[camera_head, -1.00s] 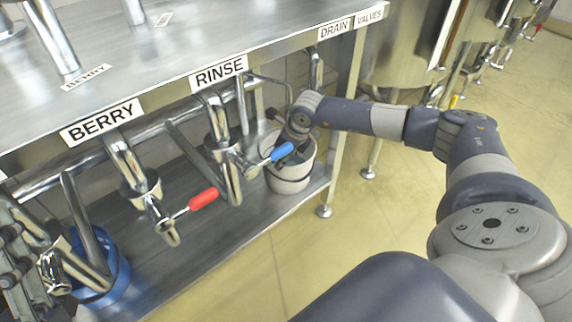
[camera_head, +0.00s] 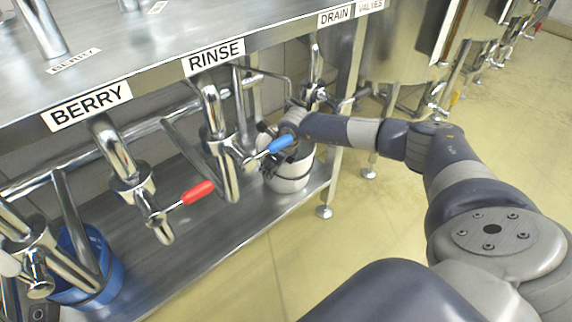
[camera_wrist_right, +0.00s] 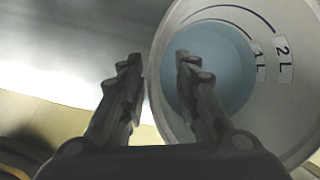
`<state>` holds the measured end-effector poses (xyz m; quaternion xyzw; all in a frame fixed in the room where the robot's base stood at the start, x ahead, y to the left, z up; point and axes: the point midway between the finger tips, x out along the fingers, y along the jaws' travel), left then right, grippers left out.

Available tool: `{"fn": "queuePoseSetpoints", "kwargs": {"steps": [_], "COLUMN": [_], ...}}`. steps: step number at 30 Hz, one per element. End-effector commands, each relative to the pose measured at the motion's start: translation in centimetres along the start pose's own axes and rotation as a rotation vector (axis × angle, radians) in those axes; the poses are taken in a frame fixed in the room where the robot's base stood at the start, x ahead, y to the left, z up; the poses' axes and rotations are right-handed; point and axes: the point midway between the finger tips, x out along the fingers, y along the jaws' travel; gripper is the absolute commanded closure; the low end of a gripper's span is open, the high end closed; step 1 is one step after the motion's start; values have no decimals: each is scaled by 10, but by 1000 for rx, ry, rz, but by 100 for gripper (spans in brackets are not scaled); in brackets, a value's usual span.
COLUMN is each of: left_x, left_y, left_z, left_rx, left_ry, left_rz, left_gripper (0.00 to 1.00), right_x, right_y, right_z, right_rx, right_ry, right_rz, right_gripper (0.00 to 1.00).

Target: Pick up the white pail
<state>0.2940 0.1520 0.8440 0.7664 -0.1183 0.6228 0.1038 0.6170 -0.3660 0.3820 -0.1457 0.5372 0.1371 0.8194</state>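The white pail (camera_head: 290,184) stands on the metal lower shelf, below the drain pipe and partly hidden by my right arm and the blue-handled valve. In the right wrist view I look into the pail (camera_wrist_right: 285,110); its inside has 1 L and 2 L marks and a pale blue round area at the bottom. My right gripper (camera_head: 272,150) is at the pail's rim. In the wrist view the gripper (camera_wrist_right: 158,62) is open, one finger over the pail's inside and the other outside, with the rim between them. Of my left arm, only an unclear dark part shows at the lower left corner.
The blue handle (camera_head: 280,144) of the rinse valve hangs close to my right gripper. The berry valve has a red handle (camera_head: 198,192). A blue bucket (camera_head: 105,280) stands at the lower left. A table leg (camera_head: 347,110) rises right of the pail. The shelf's middle is clear.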

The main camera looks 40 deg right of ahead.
Motion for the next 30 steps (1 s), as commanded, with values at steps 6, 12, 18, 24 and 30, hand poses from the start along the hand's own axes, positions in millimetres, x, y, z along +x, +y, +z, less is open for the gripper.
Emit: {"fn": "queuePoseSetpoints", "kwargs": {"steps": [6, 12, 18, 24, 30], "left_x": [1, 0, 1, 1, 3], "left_y": [0, 0, 0, 0, 0], "left_z": [0, 0, 0, 0, 0], "left_rx": [0, 0, 0, 0, 0], "left_ry": [-1, -1, -2, -2, -3], "left_rz": [0, 0, 0, 0, 0], "left_gripper": [60, 60, 60, 60, 60], "right_x": [-1, -1, -3, -3, -5], "right_y": [0, 0, -2, -2, -4], "right_z": [0, 0, 3, 3, 4], "right_rx": [0, 0, -1, -1, 0], "right_ry": [0, 0, -7, -7, -6], "right_rz": [0, 0, -3, -3, -3], "right_gripper": [80, 100, 100, 100, 100]}}
